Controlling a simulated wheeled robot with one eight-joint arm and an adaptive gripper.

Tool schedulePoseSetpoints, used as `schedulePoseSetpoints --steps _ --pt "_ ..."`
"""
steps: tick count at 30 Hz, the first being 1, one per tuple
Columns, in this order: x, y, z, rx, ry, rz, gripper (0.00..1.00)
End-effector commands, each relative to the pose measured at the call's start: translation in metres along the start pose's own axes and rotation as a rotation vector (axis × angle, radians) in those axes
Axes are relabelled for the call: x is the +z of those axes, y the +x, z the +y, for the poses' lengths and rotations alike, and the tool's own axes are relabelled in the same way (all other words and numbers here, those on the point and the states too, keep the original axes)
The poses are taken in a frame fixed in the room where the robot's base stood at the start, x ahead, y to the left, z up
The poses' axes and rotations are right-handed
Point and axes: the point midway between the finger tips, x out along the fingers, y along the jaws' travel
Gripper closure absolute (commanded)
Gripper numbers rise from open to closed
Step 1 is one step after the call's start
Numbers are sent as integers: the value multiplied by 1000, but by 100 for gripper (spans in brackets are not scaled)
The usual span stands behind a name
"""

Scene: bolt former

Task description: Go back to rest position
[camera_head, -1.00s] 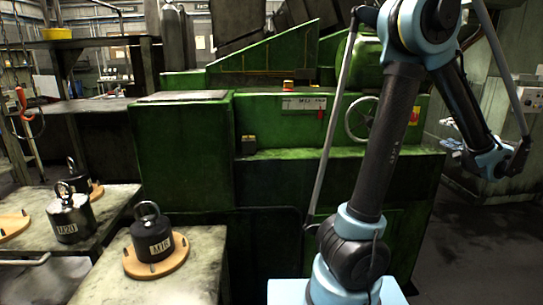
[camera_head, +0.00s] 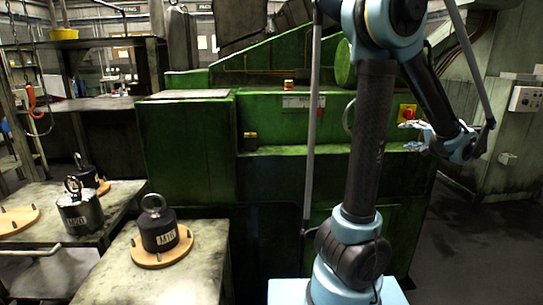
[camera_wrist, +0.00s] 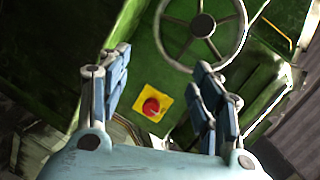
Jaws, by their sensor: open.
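My gripper (camera_head: 412,136) is at the right of the head view, in front of the right end of the green machine (camera_head: 185,145). In the wrist view my gripper (camera_wrist: 158,95) has its blue fingers spread wide apart with nothing between them. Beyond the fingers, a red button on a yellow plate (camera_wrist: 152,103) and a grey handwheel (camera_wrist: 203,25) show on the machine. In the head view the yellow plate (camera_head: 407,112) is just above my gripper, and the handwheel is mostly hidden behind my arm.
A black weight marked M16 (camera_head: 158,232) stands on a round wooden board (camera_head: 148,259) on the front table. A weight marked M20 (camera_head: 80,214) and another dark weight (camera_head: 86,175) stand on the left table. Dark floor (camera_head: 465,250) is clear at the right.

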Motion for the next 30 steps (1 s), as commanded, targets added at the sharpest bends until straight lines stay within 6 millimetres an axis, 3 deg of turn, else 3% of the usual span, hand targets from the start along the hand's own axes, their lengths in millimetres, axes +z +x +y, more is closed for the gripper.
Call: schedulePoseSetpoints --steps 6,13,21,30 --pt "95 38 -12 125 -54 -178 41" --pt "192 52 -12 265 -138 -351 41" --pt "294 38 2 426 -274 -528 41" --pt "379 -3 34 594 -467 -685 41"
